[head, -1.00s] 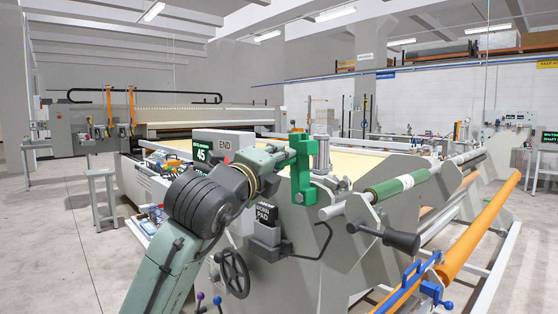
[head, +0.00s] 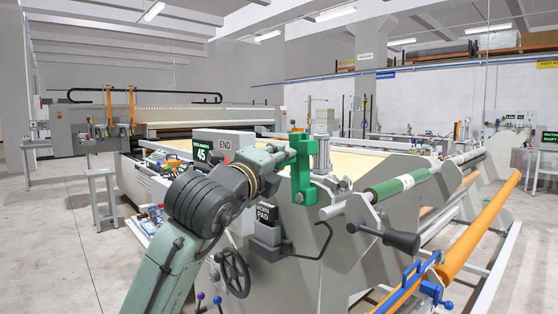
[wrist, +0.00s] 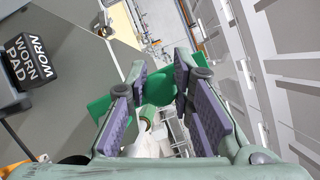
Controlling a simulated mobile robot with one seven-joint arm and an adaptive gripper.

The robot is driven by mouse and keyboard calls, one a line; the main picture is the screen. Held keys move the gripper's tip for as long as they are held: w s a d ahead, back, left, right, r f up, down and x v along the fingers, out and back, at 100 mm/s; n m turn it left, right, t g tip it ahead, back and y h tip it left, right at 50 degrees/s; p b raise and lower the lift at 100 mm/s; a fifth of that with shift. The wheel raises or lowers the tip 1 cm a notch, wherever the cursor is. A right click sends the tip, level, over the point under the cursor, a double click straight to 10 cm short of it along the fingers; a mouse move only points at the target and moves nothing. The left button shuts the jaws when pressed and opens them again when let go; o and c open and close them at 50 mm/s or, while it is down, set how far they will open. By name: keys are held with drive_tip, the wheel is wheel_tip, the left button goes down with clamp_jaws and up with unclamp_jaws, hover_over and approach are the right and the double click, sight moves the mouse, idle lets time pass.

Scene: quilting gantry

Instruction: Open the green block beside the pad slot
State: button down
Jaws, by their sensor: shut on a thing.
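The green block (head: 303,172) is a tall stepped piece at the near end of the gantry frame, with a round bolt at its foot. My gripper (head: 284,155) reaches it from the left at its upper part. In the wrist view, my gripper (wrist: 163,76) has its purple pads on either side of the green block (wrist: 158,92), shut on it. The fingers hide part of the block. The pad slot (head: 264,247) is a grey holder below and left of the block. A black box marked WORN PAD (wrist: 35,62) sits there.
A bent black rod (head: 325,240) and a black handle (head: 385,236) stick out right of the slot. A handwheel (head: 234,272) is below my arm. A green roller (head: 390,190) and an orange bar (head: 485,228) lie to the right.

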drive_tip(key=shift+w+f, duration=0.15)
drive_tip(key=shift+f, duration=0.35)
drive_tip(key=c, duration=1.6)
unclamp_jaws()
drive_tip(key=shift+a, duration=0.15)
drive_tip(key=shift+o, duration=1)
drive_tip(key=shift+r, duration=0.25)
drive_tip(key=v, duration=1.2)
